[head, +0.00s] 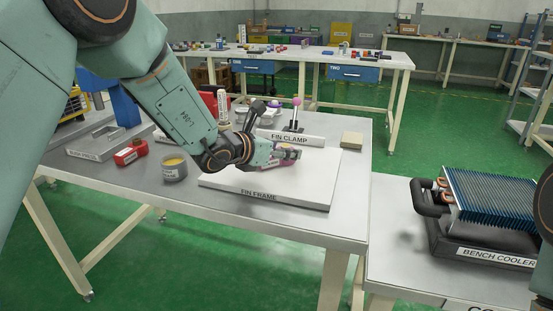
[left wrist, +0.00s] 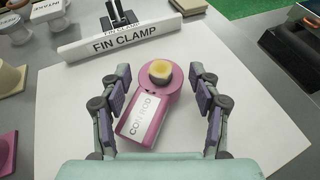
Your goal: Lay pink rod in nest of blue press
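The pink rod (left wrist: 158,112), with a white label reading CONROD and a yellowish top on its round end, lies on the white FIN FRAME board (head: 235,185). My left gripper (head: 287,154) is low over the board. In the left wrist view its open fingers (left wrist: 153,74) stand on both sides of the rod, with gaps showing. In the head view the gripper mostly hides the rod. The blue press (head: 124,102) stands at the left of the table, partly behind my arm, with a grey base labelled as a press (head: 95,150). My right gripper is out of view.
The FIN CLAMP (head: 290,138) stands behind the board. A red box (head: 130,152) and a grey tin (head: 174,168) lie between press and board. A beige block (head: 352,139) is at the back right. The bench cooler (head: 490,205) sits on another table.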

